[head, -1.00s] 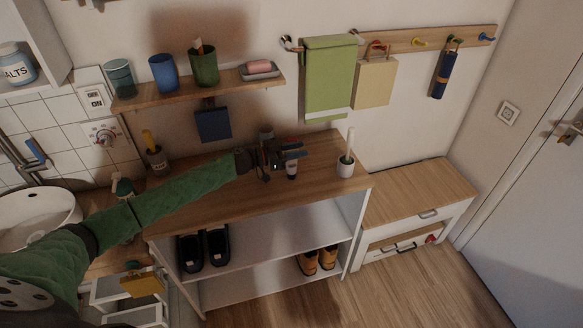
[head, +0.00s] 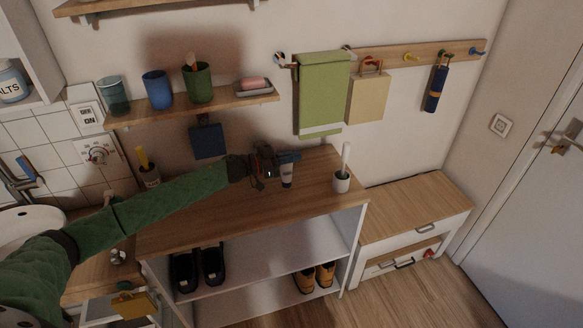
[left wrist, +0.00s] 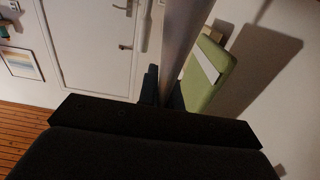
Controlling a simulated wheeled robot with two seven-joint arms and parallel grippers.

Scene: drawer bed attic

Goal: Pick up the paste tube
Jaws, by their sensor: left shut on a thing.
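The paste tube (head: 287,176) is a pale grey-white tube with a darker lower end, upright over the wooden top of the shoe cabinet in the head view. My left gripper (head: 285,162) is shut on its upper part, reaching in from the left. A small gap under the tube is hard to make out at this size. In the left wrist view the tube (left wrist: 181,42) is a blurred pale column rising between the dark fingers (left wrist: 164,92). The fingers hide part of it. My right gripper is not in view.
A green towel (head: 321,95) hangs behind. A wall shelf with cups (head: 225,104) is up left. The cabinet top's front is clear.

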